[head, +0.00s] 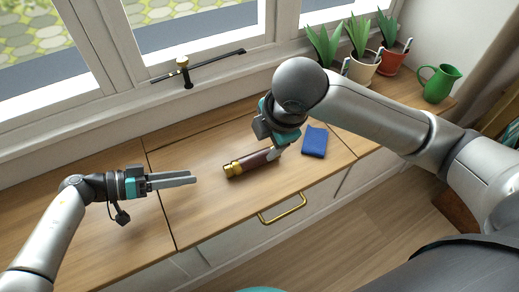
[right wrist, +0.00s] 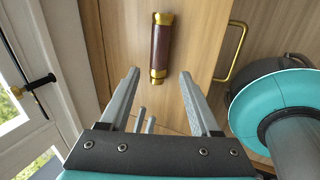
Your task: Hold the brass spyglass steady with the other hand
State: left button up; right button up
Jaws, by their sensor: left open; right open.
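The spyglass (head: 252,163), a dark red-brown tube with brass ends, lies on the wooden counter. In the right wrist view the spyglass (right wrist: 161,48) lies lengthwise just beyond my open fingertips, with nothing between the fingers. My right gripper (head: 273,153) is open above its right end, and the arm hides part of that end. I cannot tell from these views whether a finger touches it. My left gripper (head: 194,177) is open and empty, left of the brass end, pointing toward it with a gap. Its fingertips also show in the right wrist view (right wrist: 146,113).
A blue flat object (head: 314,141) lies right of the spyglass. Potted plants (head: 362,67) and a green jug (head: 438,84) stand at the back right. The window sill runs along the back. A brass handle (head: 282,208) is on the drawer front. The counter around the left gripper is clear.

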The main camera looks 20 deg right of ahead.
aim_at(256, 158)
jog(key=x, duration=1.3)
jog(key=shift+f, duration=0.2)
grip_shut()
